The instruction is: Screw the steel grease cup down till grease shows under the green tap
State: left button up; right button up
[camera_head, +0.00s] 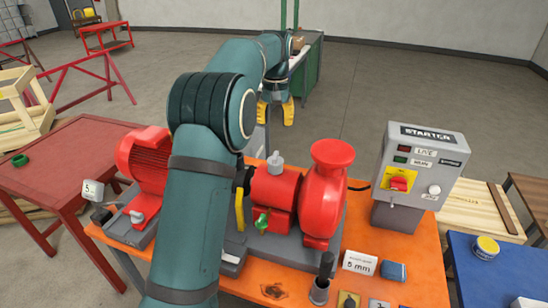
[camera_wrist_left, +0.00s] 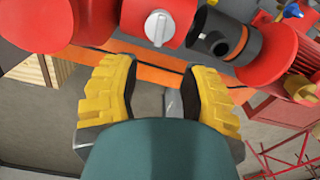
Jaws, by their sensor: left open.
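The steel grease cup (camera_head: 276,158) stands upright on top of the red bearing housing (camera_head: 276,192). It also shows in the left wrist view (camera_wrist_left: 160,28), as a ribbed grey knob on the red housing. The green tap (camera_head: 262,220) is on the near face of that housing, and I cannot make out any grease under it. My left gripper (camera_head: 275,112) is beyond the pump with its yellow fingers apart. In the left wrist view the gripper (camera_wrist_left: 162,75) is open and empty, clear of the cup. My right gripper is not in view.
My left arm passes over the skid, hiding part of it. A red motor (camera_head: 142,158) stands left, the red pump casing (camera_head: 325,190) right. The starter box (camera_head: 425,160) is farther right on the orange bench (camera_head: 410,265).

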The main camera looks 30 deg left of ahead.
aim_at(275, 154)
pick_arm(q)
notch_tip(275, 154, down, 12)
jog(key=shift+r+b, duration=0.1)
jog(key=shift+b, duration=0.3)
grip_shut()
